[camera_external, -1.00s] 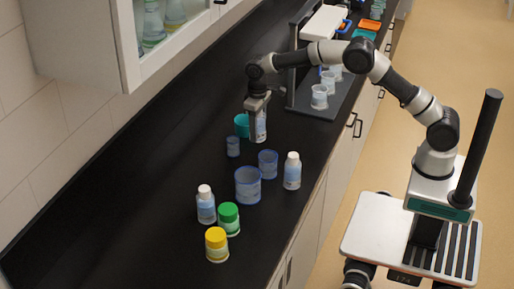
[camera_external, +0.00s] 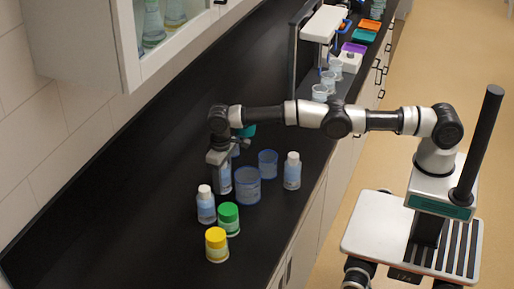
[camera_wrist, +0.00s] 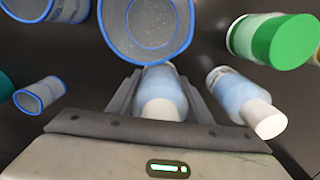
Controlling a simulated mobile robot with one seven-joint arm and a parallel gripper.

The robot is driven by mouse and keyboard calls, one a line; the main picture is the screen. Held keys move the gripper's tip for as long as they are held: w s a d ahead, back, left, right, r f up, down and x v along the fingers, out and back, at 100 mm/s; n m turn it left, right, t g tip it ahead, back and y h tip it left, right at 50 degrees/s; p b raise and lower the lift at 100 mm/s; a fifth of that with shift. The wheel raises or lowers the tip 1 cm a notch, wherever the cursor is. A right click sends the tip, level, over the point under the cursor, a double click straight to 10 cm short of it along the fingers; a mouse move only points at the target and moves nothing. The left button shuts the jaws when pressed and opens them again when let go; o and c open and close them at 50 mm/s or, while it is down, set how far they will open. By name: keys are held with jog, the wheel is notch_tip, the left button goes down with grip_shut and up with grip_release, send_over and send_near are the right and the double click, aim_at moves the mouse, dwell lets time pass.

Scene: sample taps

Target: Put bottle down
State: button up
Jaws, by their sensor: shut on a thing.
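My gripper (camera_external: 221,162) is over the black counter and is shut on a bottle with a pale blue label (camera_external: 226,182). In the wrist view the held bottle (camera_wrist: 161,93), with its white cap toward the camera, sits between the two fingers (camera_wrist: 160,95). The bottle is upright and its base is low, near the counter; I cannot tell whether it touches. A second white-capped bottle (camera_external: 206,207) stands just in front of it and shows at the right in the wrist view (camera_wrist: 240,95). A third such bottle (camera_external: 292,172) stands farther right.
A large blue-rimmed beaker (camera_external: 248,188) stands close beside the held bottle, with a smaller one (camera_external: 268,163) behind. Green-lidded (camera_external: 228,217) and yellow-lidded (camera_external: 216,245) jars stand in front. The black counter (camera_external: 130,195) is clear to the left.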

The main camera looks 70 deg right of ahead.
notch_tip(320, 180, down, 3)
jog(key=shift+r+b, duration=0.1)
jog(key=shift+b, duration=1.05)
jog(key=shift+r, duration=0.1)
jog(key=o, duration=1.2)
